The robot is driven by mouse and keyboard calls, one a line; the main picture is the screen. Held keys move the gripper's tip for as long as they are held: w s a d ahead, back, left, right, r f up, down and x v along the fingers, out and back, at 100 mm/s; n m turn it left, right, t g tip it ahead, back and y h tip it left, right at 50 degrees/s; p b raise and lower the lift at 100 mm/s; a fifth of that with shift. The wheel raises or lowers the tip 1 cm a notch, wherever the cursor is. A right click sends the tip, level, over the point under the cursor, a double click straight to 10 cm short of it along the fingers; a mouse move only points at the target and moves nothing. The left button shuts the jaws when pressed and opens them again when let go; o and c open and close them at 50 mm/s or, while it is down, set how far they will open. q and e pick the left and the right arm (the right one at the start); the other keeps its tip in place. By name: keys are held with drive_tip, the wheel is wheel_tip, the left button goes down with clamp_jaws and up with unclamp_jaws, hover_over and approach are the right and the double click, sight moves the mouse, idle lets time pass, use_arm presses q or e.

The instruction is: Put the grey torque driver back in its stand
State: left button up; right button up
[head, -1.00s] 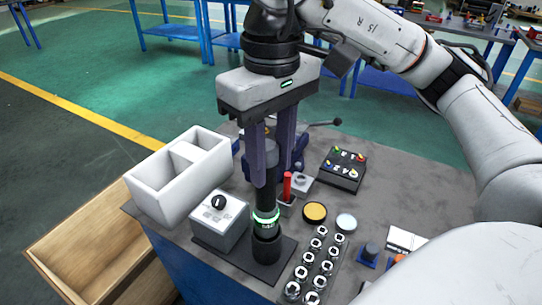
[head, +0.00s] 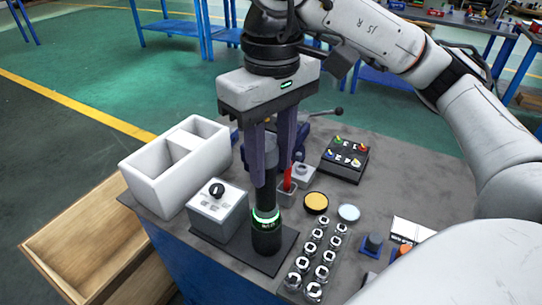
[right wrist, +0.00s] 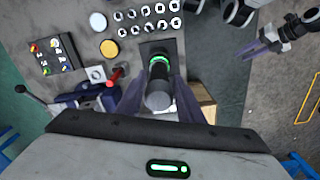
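The grey torque driver (head: 267,190) is a dark upright cylinder with a glowing green ring near its lower end. My right gripper (head: 271,175) is closed around its upper part, one finger on each side. The driver's lower end meets the dark round cup of the stand (head: 266,242), which rises from a flat black plate; how deep it sits is hidden. In the right wrist view the driver (right wrist: 160,88) shows between the fingers, with the green ring beyond. My left gripper (right wrist: 262,47) shows only there, at upper right, away from the bench; its finger gap is unclear.
A grey box with a black knob (head: 217,205) stands close left of the stand. A white bin (head: 160,180) is behind it. A socket rack (head: 312,262), a yellow disc (head: 316,203) and a red-handled tool (head: 288,179) lie close right. A button box (head: 344,160) is farther back.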

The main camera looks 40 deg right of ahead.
drive_tip(key=o, duration=0.4)
drive_tip(key=shift+r, duration=0.1)
drive_tip(key=shift+c, duration=0.2)
drive_tip(key=shift+o, duration=0.4)
wheel_tip(320, 180, up, 5)
drive_tip(key=p, duration=0.4)
drive_tip(key=shift+p, duration=0.4)
